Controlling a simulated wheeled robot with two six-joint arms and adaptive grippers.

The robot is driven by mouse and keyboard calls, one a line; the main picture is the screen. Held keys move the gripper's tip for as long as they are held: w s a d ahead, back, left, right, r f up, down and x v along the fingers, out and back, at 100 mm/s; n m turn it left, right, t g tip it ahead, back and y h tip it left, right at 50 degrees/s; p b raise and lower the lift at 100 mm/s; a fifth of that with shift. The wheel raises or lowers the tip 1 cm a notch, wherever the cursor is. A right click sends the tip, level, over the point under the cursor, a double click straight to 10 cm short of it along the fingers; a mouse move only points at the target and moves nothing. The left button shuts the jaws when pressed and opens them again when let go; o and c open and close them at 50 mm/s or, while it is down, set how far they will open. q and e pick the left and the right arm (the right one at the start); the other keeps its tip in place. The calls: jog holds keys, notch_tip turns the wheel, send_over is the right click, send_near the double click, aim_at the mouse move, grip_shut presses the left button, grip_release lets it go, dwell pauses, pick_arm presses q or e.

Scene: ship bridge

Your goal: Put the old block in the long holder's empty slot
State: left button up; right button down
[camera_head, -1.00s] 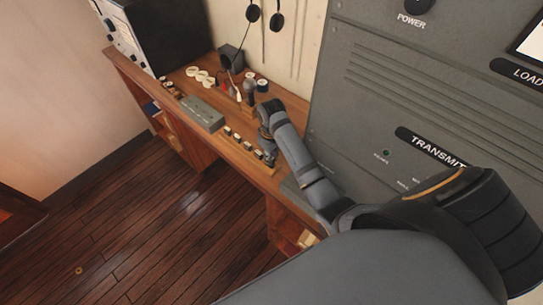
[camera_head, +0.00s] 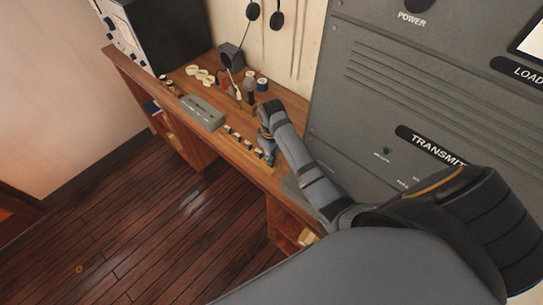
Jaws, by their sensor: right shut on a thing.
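The long holder (camera_head: 234,137) lies along the desk's front edge, with several small light-and-dark blocks in a row on it. My right gripper (camera_head: 267,153) points down at the right end of this row. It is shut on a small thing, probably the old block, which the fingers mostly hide. I cannot tell whether that block is inside a slot or just above it. The empty slot is not clearly visible. My left gripper is not in view.
A grey box (camera_head: 203,113) sits left of the holder on the wooden desk (camera_head: 190,82). White round pieces (camera_head: 200,75), spools (camera_head: 262,84) and a dark stand (camera_head: 231,57) are behind. The grey transmitter cabinet (camera_head: 430,90) rises close on the right.

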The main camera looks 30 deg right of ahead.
jog(key=shift+f, duration=1.05)
dwell(2.3)
jog(key=c, duration=1.3)
grip_release()
jog(key=shift+o, duration=0.2)
notch_tip(320, 180, up, 8)
jog(key=shift+f, duration=0.25)
